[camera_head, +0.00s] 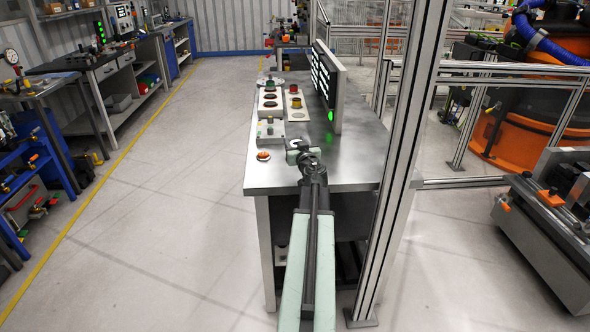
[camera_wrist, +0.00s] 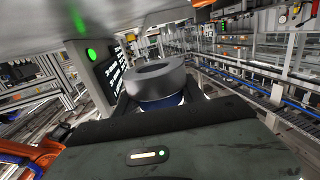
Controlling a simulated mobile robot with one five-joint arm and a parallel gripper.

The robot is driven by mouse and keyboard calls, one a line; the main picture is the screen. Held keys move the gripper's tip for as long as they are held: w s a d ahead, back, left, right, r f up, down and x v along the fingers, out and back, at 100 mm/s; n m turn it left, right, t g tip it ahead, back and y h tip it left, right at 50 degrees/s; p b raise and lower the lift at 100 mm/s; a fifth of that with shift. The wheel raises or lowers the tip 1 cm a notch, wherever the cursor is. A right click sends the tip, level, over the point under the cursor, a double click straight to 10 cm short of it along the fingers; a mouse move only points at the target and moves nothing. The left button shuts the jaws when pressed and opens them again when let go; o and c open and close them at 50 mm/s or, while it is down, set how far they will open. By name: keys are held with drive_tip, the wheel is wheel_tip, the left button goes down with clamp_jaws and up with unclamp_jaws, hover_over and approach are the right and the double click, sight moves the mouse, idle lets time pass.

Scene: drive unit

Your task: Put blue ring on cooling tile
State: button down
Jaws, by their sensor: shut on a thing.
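My gripper (camera_head: 301,152) is at the end of my outstretched arm, above the near part of the metal workbench. In the wrist view it is shut on a thick round ring (camera_wrist: 155,80), grey on top with dark blue below. A light tile strip (camera_head: 297,115) and a light panel (camera_head: 269,112) with round dark recesses and small coloured parts stand on the bench beyond my gripper. I cannot tell which one is the cooling tile.
A dark display board (camera_head: 326,75) with a green light stands upright along the bench's right side. A metal frame post (camera_head: 398,150) rises at the bench's right edge. A small orange round part (camera_head: 263,156) lies left of my gripper. The near bench top (camera_head: 345,170) is bare.

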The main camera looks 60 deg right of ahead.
sight(295, 169)
wheel_tip(295, 169, down, 8)
drive_tip(key=b, duration=0.6)
drive_tip(key=shift+r, duration=0.15)
drive_tip(key=c, duration=0.7)
unclamp_jaws()
